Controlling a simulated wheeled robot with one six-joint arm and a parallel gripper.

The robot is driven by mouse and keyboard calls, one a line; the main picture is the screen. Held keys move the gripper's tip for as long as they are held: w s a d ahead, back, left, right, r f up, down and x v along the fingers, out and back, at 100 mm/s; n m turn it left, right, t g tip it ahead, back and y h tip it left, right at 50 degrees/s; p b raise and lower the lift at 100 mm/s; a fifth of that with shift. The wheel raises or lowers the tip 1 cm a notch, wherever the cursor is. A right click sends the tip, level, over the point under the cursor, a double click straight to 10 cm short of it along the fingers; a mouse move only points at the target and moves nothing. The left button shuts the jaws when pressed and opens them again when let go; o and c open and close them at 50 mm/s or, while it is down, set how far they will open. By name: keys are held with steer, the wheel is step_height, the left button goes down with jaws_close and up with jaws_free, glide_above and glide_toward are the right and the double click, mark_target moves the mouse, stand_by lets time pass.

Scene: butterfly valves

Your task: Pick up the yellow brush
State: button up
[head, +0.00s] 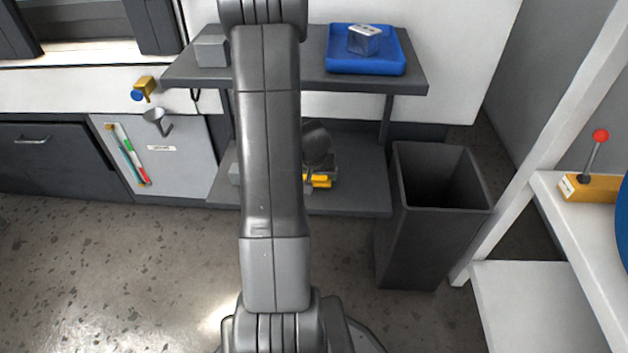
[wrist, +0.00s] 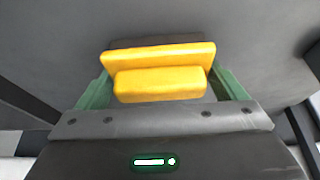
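The yellow brush (wrist: 158,84) fills the middle of the wrist view, with a dark part at its far edge. It also shows in the head view (head: 320,181) on the lower shelf, partly hidden by my arm. My gripper (wrist: 160,75) is at the brush, with one green finger on each side of it. The fingers are spread wide, and a gap shows between the right finger and the brush's nearer block. The left finger is very close to the brush; contact there is unclear.
The grey upper shelf (head: 300,78) overhangs the lower shelf (head: 362,190). It bears a grey box (head: 211,51) and a blue tray (head: 366,68) holding a metallic block. A dark bin (head: 415,235) stands right of the shelves. A white rack (head: 535,300) stands farther right.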

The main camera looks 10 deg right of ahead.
steer(key=shift+c, duration=0.3)
step_height(320, 180, up, 2)
steer(key=shift+r+p, duration=0.1)
steer(key=shift+p, duration=1)
steer(key=shift+r+p, duration=0.85)
steer(key=shift+r, duration=0.05)
steer(key=s+b, duration=0.1)
steer(key=s+a+b, duration=0.1)
steer(key=s+b, duration=0.1)
steer(key=s+f+b, duration=0.1)
steer(key=s, duration=0.1)
steer(key=shift+a+b, duration=0.25)
steer(key=shift+b, duration=0.05)
steer(key=s+a+b, duration=0.3)
steer(key=s+b, duration=0.1)
steer(key=s, duration=0.8)
steer(key=shift+s+a+r, duration=0.2)
steer(key=shift+a+r, duration=0.05)
steer(key=shift+o, duration=1.2)
steer(key=shift+c, duration=0.6)
